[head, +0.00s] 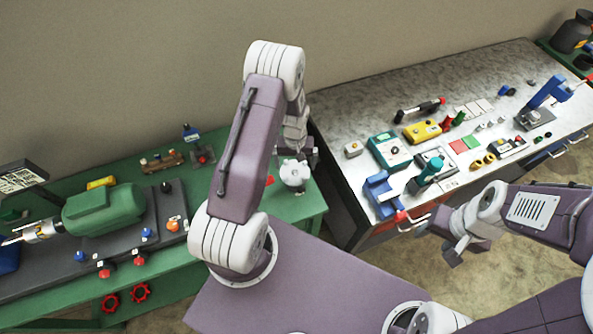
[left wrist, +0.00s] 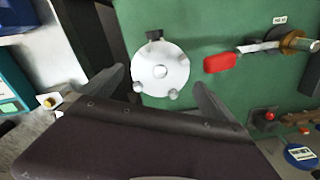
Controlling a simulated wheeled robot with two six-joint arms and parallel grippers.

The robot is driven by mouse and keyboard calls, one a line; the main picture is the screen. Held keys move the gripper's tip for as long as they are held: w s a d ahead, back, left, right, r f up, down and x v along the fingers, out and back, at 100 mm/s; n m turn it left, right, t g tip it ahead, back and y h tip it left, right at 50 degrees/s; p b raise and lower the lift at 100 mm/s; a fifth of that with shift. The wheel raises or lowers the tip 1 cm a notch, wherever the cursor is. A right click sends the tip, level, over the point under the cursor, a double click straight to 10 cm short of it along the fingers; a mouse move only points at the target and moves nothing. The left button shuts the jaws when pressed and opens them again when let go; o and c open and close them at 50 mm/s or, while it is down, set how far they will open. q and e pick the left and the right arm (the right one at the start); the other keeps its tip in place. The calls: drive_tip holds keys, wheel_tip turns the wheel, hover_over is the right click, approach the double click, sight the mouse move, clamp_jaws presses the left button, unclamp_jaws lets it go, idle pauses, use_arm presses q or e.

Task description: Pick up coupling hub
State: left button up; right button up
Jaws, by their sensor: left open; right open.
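The coupling hub is a round, pale disc (head: 294,174) with a small centre boss and short round knobs near its rim. It lies on the right end of the green bench. In the left wrist view the hub (left wrist: 160,66) sits between and just beyond my left gripper's fingers (left wrist: 160,88). The left gripper (head: 307,154) is open, empty and close to the hub; the arm partly hides it in the head view. My right gripper (head: 455,250) is open and empty, over the floor by the grey workbench.
A red block (left wrist: 220,63) lies beside the hub on the green bench (head: 305,208). A green motor-like machine (head: 105,210) stands at the left. The grey workbench (head: 340,120) at the right holds a teal meter (head: 390,150), a blue vise (head: 381,195) and several small parts.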

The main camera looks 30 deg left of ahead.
sight(295, 171)
use_arm(q)
drive_tip(key=f, duration=0.2)
drive_tip(key=w+f, duration=0.1)
drive_tip(key=shift+a, duration=0.25)
drive_tip(key=shift+s+p, duration=0.15)
drive_tip(key=shift+p, duration=0.25)
drive_tip(key=shift+s+d+f+p, duration=0.1)
drive_tip(key=shift+s+f+p, duration=0.05)
drive_tip(key=shift+f+p, duration=0.35)
drive_tip(key=shift+s+f+p, duration=0.15)
drive_tip(key=shift+f+p, duration=0.2)
drive_tip(key=shift+f, duration=0.2)
wheel_tip(295, 171, down, 2)
drive_tip(key=shift+w+f, duration=0.15)
drive_tip(key=shift+f, duration=0.05)
drive_tip(key=shift+w+f, duration=0.15)
drive_tip(key=shift+f, duration=0.1)
drive_tip(key=shift+r, duration=0.1)
drive_tip(key=c, duration=1.5)
drive_tip(key=shift+c, duration=0.5)
use_arm(e)
drive_tip(key=r, duration=0.3)
drive_tip(key=shift+w+a, duration=0.2)
drive_tip(key=shift+w, duration=0.2)
drive_tip(key=shift+r, duration=0.15)
